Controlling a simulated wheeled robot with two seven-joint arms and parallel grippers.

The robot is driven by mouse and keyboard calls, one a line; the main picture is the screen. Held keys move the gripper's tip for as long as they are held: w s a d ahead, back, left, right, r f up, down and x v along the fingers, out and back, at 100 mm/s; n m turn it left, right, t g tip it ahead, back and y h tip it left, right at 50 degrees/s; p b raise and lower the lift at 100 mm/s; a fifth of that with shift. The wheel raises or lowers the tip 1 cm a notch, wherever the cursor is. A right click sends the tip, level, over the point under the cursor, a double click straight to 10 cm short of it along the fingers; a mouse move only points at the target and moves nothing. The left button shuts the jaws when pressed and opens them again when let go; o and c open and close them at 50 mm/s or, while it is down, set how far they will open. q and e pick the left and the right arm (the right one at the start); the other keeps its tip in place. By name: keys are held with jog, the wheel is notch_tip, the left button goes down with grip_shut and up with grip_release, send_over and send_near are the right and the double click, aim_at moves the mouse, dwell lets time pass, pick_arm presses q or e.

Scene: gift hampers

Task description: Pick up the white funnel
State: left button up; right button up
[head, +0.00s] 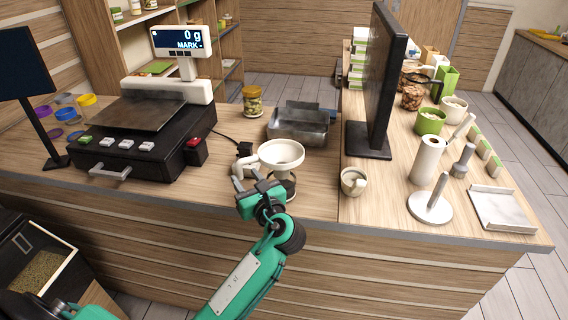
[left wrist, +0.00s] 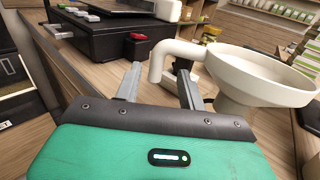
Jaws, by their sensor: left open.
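The white funnel (head: 281,154) has a wide round bowl and a curved handle on its left side. It sits upright over a dark-banded jar or base (head: 283,184) near the counter's front edge. In the left wrist view the funnel (left wrist: 262,78) fills the right side, its handle (left wrist: 172,52) reaching left. My left gripper (head: 257,180) is open at the handle. In the left wrist view its fingers (left wrist: 157,86) stand on either side of the handle's lower end. I cannot tell whether they touch it. My right gripper is not in view.
A black scale (head: 135,130) with a display stands left on the counter (head: 200,193). A metal tray (head: 299,126) and a lidded jar (head: 252,102) are behind the funnel. A small cream pot (head: 353,182) and a dark monitor (head: 381,80) stand to the right.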

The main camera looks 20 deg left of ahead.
aim_at(240, 172)
pick_arm(q)
jog(key=p+x, duration=0.1)
jog(key=x, duration=0.3)
jog(key=shift+s+a+r, duration=0.1)
jog(key=shift+s+a, duration=0.05)
jog(key=shift+a, duration=0.15)
jog(key=shift+d, duration=0.1)
grip_shut()
jog(key=shift+r, duration=0.1)
